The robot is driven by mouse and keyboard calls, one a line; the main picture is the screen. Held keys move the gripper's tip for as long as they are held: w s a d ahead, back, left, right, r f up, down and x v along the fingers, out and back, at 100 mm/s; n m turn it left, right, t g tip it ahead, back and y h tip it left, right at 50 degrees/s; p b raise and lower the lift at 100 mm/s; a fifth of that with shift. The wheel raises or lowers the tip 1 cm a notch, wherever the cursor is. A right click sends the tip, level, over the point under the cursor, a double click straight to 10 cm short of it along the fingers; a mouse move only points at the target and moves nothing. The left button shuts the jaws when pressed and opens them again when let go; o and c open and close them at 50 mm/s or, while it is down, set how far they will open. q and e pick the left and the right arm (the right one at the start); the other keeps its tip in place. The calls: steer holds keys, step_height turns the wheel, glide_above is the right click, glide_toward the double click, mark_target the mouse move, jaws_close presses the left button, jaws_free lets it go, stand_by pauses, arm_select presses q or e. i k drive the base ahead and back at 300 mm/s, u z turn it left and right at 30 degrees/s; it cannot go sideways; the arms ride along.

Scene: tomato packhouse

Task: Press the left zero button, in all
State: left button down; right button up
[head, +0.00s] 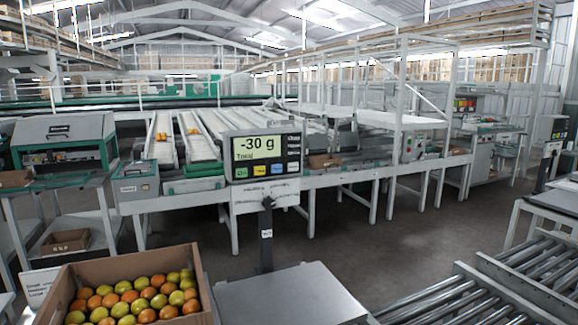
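A dark scale display (266,156) stands on a post in the middle of the head view. Its lit screen (257,147) reads -30 g, with a small word under it. A row of small buttons runs along its lower edge: a green button (242,172) at the left, then a yellow button (259,170), a blue button (277,168) and a whitish button (293,167). The button labels are too small to read. The scale's grey platform (288,297) is bare in the part that shows. Neither of my grippers is in view.
A cardboard box (199,262) of green and orange tomatoes stands left of the platform. A roller conveyor (470,305) lies at the right. Behind the display are sorting lanes (205,145) and white-framed benches. Open floor (370,240) lies between the platform and the benches.

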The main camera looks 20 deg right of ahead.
mark_target(276, 168)
steer(key=z, duration=0.6)
steer(key=i, duration=0.55)
steer(key=z, duration=0.6)
